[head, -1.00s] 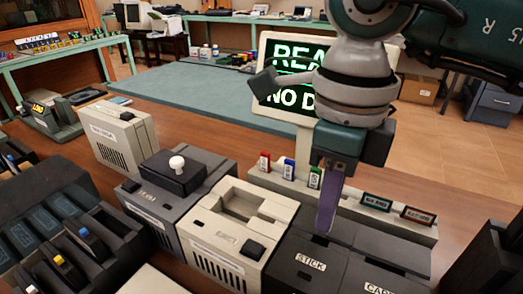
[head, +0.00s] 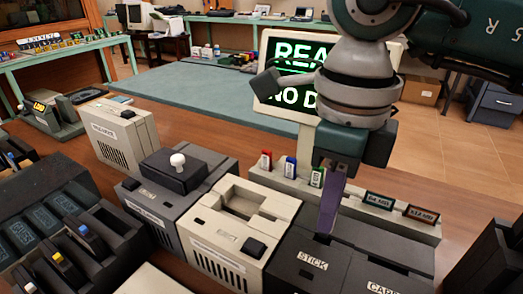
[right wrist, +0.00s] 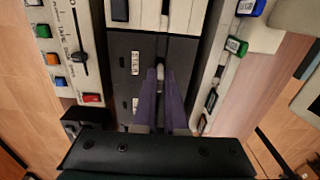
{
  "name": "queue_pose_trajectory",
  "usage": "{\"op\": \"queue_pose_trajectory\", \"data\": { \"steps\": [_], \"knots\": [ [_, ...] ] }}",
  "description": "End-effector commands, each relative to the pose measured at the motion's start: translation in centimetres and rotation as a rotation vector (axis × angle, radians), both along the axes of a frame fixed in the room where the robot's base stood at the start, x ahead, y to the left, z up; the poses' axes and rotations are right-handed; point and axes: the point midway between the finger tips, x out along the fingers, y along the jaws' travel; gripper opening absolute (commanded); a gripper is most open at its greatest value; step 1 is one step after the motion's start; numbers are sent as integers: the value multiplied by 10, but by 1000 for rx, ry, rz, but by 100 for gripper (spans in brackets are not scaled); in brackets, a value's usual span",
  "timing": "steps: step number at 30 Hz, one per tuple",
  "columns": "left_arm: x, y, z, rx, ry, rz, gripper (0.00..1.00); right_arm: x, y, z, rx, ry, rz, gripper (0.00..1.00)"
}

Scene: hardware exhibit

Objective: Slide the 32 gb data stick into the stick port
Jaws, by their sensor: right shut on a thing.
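The stick port is in the dark grey block marked STICK (head: 312,261), at the front right of the head view. The block also shows in the right wrist view (right wrist: 120,82). My right gripper (head: 326,228) points down with its purple fingers at the back part of this block. In the right wrist view its fingertips (right wrist: 160,74) are close together on a small pale thing, taken as the data stick (right wrist: 160,70). The fingers hide most of it, and I cannot read its label. My left gripper is not in view.
Red (head: 265,161), blue (head: 289,168) and green (head: 316,177) sticks stand in a pale rack behind the block. A cream device (head: 228,226) stands close on the left. A lit screen (head: 285,85) is behind, and a dark block (head: 490,262) is at right.

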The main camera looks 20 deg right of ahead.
Motion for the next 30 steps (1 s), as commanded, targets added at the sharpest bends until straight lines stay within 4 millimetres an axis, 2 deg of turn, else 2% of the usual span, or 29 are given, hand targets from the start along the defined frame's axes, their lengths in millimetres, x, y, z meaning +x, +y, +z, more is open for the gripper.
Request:
{"op": "queue_pose_trajectory", "data": {
  "steps": [15, 29, 30],
  "knots": [
    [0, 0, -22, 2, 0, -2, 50, 0, 0, -24, 0, 0, -1, 0],
    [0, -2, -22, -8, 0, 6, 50, 0, 0, -24, 0, 0, 0, 0],
    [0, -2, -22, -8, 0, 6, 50, 0, 0, -24, 0, 0, 0, 14]
  ]
}}
